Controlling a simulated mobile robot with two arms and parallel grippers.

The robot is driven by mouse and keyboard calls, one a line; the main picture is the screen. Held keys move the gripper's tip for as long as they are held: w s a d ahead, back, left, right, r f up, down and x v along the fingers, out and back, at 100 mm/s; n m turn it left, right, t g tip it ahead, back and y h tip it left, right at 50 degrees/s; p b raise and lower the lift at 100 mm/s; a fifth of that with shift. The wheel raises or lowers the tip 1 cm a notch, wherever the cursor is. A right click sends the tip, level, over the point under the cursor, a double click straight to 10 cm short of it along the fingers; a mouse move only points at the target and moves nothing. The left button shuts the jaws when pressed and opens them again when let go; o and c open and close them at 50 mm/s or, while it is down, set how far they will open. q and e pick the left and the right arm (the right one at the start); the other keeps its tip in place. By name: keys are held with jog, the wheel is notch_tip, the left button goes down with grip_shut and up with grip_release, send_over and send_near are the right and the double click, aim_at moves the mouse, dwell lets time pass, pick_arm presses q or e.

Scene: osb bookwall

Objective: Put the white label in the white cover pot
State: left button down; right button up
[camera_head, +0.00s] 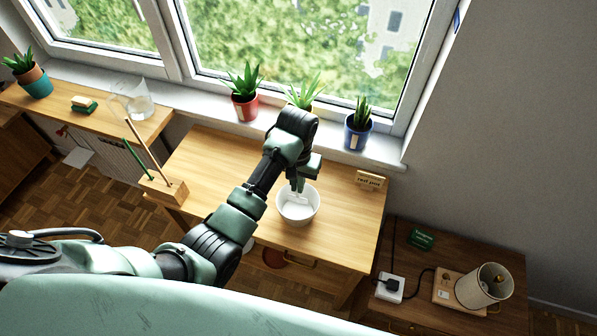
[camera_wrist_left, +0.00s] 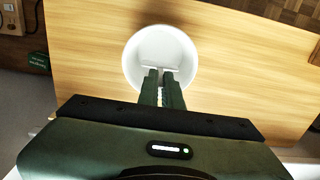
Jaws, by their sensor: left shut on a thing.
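The white cover pot (camera_head: 314,212) is a round white bowl on the wooden table (camera_head: 215,160), and it also shows in the left wrist view (camera_wrist_left: 187,45). My left gripper (camera_head: 297,187) points down over the pot, with its fingertips at or inside the opening. In the left wrist view the fingers (camera_wrist_left: 162,73) are close together on the white label (camera_wrist_left: 160,68), a thin pale strip at their tips. The label is hard to tell from the white pot, and I cannot tell whether it touches the pot. My right gripper is not in view.
A small wooden sign (camera_head: 370,180) stands right of the pot. A wooden block (camera_head: 163,190) with upright sticks is at the table's left. Potted plants, including a blue one (camera_head: 357,132), line the windowsill. A lamp (camera_head: 484,286) stands on the lower right table.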

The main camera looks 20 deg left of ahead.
pick_arm(q)
jog(key=shift+w+f, duration=0.1)
jog(key=shift+f, duration=0.35)
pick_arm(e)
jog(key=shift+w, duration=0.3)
pick_arm(q)
jog(key=c, duration=1.9)
grip_release()
jog(key=o, duration=0.4)
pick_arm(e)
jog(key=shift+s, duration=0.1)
pick_arm(q)
jog(key=shift+r, duration=0.15)
notch_tip(320, 180, up, 7)
jog(key=shift+f, duration=0.1)
